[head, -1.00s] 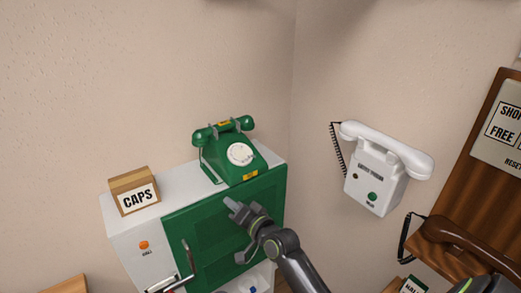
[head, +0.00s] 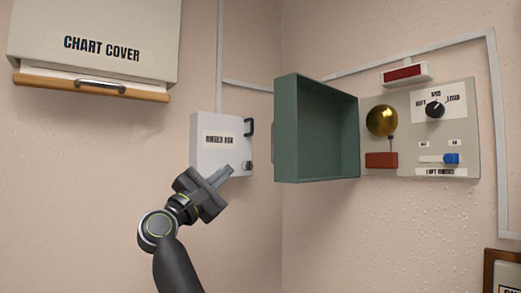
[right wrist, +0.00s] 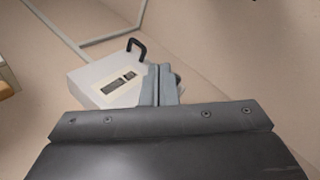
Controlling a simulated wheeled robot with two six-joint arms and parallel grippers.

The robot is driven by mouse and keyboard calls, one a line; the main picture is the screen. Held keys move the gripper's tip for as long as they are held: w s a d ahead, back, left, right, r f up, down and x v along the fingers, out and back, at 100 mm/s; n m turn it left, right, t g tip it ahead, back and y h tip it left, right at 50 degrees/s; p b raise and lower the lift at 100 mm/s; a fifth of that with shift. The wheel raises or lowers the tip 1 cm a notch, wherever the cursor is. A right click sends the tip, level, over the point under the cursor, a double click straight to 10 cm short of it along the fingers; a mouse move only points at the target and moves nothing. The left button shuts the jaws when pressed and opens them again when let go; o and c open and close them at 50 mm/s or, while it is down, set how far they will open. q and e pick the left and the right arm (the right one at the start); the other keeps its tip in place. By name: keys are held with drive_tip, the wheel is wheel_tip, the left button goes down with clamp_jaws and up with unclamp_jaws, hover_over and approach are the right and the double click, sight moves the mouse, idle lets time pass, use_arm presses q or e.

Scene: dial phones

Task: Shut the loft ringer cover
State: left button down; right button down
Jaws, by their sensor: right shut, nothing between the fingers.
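The loft ringer panel (head: 468,120) is on the right wall, with a brass bell (head: 381,120), a dark knob and a blue slider. Its green cover (head: 316,128) stands swung open to the left of the panel, its hollow inside showing. My right gripper (head: 228,174) is shut and empty, left of and lower than the cover, in front of a white ringer box. Its closed fingers (right wrist: 161,84) also show in the right wrist view, in front of that box. The cover does not show clearly in the wrist view. My left gripper is not in view.
The white ringer box (head: 207,160) with a black handle hangs near the corner; it also shows in the right wrist view (right wrist: 90,82). A chart cover (head: 95,40) is at upper left. A red lamp (head: 404,73) sits above the panel. Wall below the cover looks bare.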

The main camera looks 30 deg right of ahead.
drive_tip(key=s+a+r+m+g+y, duration=0.2)
drive_tip(key=s+r+m+y, duration=0.2)
drive_tip(key=r+m+y, duration=0.15)
drive_tip(key=w+d+r+m+p, duration=0.1)
drive_tip(key=w+d+p, duration=0.1)
drive_tip(key=d, duration=0.3)
drive_tip(key=w+d+r+p, duration=0.1)
drive_tip(key=d+p, duration=0.2)
drive_tip(key=d, duration=0.2)
drive_tip(key=s, duration=0.4)
drive_tip(key=shift+a+f, duration=0.2)
drive_tip(key=shift+f, duration=0.2)
drive_tip(key=shift+a, duration=0.1)
drive_tip(key=shift+w, duration=0.1)
